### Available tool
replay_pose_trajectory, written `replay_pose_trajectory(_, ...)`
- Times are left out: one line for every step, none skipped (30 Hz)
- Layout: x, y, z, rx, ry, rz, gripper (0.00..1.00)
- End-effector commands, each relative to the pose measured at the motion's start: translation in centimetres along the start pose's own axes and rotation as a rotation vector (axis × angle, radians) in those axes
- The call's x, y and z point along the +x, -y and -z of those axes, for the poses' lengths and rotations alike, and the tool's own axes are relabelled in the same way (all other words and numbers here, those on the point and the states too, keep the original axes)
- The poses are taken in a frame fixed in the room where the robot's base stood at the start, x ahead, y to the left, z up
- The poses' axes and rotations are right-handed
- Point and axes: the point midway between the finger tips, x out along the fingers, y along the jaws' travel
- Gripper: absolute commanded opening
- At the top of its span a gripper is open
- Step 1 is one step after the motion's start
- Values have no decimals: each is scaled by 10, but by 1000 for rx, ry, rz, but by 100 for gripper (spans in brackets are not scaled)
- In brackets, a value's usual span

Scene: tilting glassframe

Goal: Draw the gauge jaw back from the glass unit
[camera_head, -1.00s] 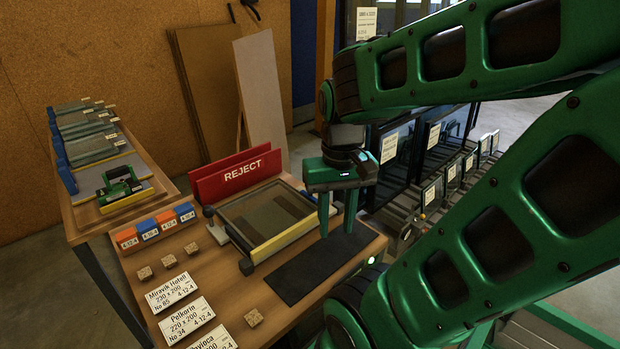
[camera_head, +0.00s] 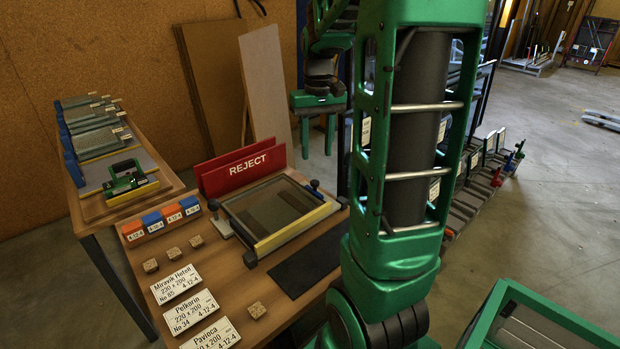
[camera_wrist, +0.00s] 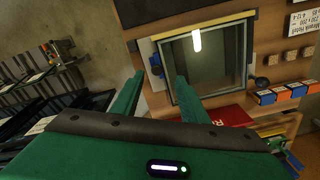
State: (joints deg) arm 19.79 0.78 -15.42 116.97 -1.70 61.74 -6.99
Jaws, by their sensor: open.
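The glass unit (camera_head: 277,211) lies flat in a frame on the wooden bench, with a yellow bar (camera_head: 297,229) along its front edge. It also shows in the wrist view (camera_wrist: 208,66). Dark knobs and small fittings sit at the frame's left (camera_head: 213,205) and right (camera_head: 314,185) ends. I cannot tell which fitting is the gauge jaw, or whether it touches the glass. My gripper (camera_head: 317,152) is open and empty, fingers down, behind and right of the red board. In the wrist view its fingers (camera_wrist: 160,80) point towards the frame's blue-marked side.
A red REJECT board (camera_head: 242,169) stands behind the frame. A dark mat (camera_head: 306,265) lies in front of it. Small orange and blue blocks (camera_head: 161,219), wooden cubes (camera_head: 256,310) and white labels (camera_head: 176,284) fill the bench's left. A side table (camera_head: 112,205) holds more glass units.

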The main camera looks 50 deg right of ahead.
Motion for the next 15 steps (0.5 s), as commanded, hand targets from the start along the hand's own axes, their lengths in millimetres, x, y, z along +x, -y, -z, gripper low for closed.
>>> replay_pose_trajectory(1,-2,9,-4,2,-2,40)
replay_pose_trajectory(2,-3,13,-6,1,-2,40)
replay_pose_trajectory(2,-3,17,-9,0,-3,40)
replay_pose_trajectory(3,-4,19,-11,1,-3,40)
replay_pose_trajectory(4,-4,20,-12,1,-3,40)
replay_pose_trajectory(6,-4,21,-14,1,-3,40)
replay_pose_trajectory(8,-3,22,-15,1,-3,40)
replay_pose_trajectory(10,-3,22,-15,1,-3,40)
replay_pose_trajectory(15,-3,22,-16,2,-3,40)
replay_pose_trajectory(18,-2,22,-16,2,-3,40)
replay_pose_trajectory(23,-2,22,-17,2,-3,40)
replay_pose_trajectory(30,-2,21,-17,4,-3,40)
replay_pose_trajectory(35,-2,21,-17,4,-3,40)
replay_pose_trajectory(41,-2,21,-17,4,-3,40)
replay_pose_trajectory(48,-1,21,-18,4,-3,40)
